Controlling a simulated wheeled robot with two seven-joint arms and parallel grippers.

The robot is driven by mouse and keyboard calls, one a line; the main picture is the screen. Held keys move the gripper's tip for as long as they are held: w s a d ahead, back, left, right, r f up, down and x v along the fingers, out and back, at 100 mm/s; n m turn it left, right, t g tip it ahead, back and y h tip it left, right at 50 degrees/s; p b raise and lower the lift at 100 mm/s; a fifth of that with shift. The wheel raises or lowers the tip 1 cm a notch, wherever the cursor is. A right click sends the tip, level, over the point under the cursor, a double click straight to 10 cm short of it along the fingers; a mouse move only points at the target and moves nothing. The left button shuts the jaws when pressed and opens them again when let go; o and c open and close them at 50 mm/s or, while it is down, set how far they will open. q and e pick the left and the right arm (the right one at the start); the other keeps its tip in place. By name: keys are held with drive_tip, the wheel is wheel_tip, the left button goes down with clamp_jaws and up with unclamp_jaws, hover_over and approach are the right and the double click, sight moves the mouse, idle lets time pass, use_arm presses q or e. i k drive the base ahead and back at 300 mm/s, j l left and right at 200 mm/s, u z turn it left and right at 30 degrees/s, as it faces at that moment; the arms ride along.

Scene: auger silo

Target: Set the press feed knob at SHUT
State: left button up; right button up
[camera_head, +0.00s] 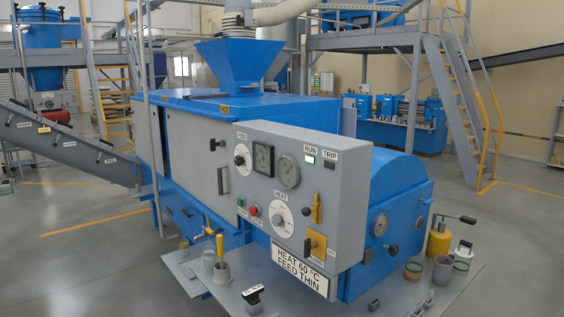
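The grey control panel (325,197) stands on the front of the blue press (270,108), its face turned toward the left and front. The press feed knob (239,160) is a small black knob on a white dial (244,152) at the panel's upper left, under a label that seems to read FEED. Its pointer and the dial's marks are too small to read, so I cannot tell its setting. Neither of my grippers is in view, and nothing touches the knob.
Right of the knob are two gauges (289,172) and a lit RUN lamp (310,158). Below are a HEAT dial (282,219), green and red buttons and yellow levers (317,208). A sign (300,270) reads HEAT 60 °C, FEED THIN. Cups and tools stand on the grey plate (200,277) below.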

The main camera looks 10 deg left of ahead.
sight(239, 160)
drive_tip(key=i+j+z, duration=0.15)
drive_tip(key=j+z, duration=0.5)
drive_tip(key=j, duration=0.15)
drive_tip(key=i+j+z, duration=0.1)
drive_tip(key=j+z, duration=0.35)
drive_tip(key=j, duration=0.9)
drive_tip(key=j+z, duration=0.15)
drive_tip(key=j, duration=0.9)
drive_tip(key=k+j+z, duration=0.1)
drive_tip(key=j, duration=0.9)
drive_tip(key=k, duration=0.05)
